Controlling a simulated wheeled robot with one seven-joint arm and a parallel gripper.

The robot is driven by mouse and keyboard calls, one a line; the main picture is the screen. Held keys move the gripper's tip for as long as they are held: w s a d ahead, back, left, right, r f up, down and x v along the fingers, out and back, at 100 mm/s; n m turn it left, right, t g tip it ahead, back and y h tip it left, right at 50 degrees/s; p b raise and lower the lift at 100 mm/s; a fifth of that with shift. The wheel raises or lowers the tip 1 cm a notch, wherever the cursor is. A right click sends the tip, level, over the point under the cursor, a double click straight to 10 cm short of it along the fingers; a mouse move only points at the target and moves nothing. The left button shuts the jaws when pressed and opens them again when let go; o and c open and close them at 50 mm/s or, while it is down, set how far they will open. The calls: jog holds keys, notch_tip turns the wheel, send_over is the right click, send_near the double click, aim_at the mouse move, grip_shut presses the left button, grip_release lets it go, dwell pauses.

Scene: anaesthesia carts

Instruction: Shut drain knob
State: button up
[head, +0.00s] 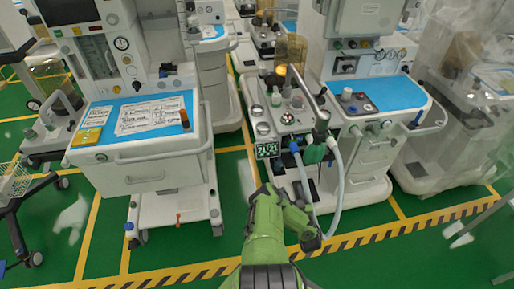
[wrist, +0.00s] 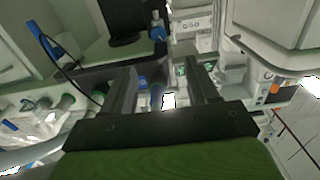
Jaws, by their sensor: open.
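The drain knob cannot be picked out with certainty. In the wrist view a small blue-tipped part (wrist: 157,30) on a pale stem stands beyond the fingertips, and another blue part (wrist: 156,96) shows between the fingers. My gripper (wrist: 157,70) is open, its two dark fingers apart, with nothing seen held. In the head view my green arm reaches to the front of the middle anaesthesia machine (head: 360,127), low beside its breathing unit (head: 284,122). The fingers are not clear there. A blue fitting (head: 293,146) and a green part (head: 315,154) sit on the unit's front.
A pale hose (head: 338,190) loops down beside my arm. Another anaesthesia cart (head: 140,175) stands to the left, and a plastic-covered one (head: 450,120) to the right. Green floor (head: 400,255) with yellow-black striping is clear in front.

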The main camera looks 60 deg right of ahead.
jog(key=b+x, duration=1)
jog(key=x, duration=0.4)
jog(key=shift+w+d+f, duration=0.1)
jog(key=shift+d+f, duration=0.05)
jog(key=shift+d, duration=0.25)
jog(key=shift+w+d, duration=0.15)
jog(key=shift+w, duration=0.05)
jog(key=shift+c, duration=0.4)
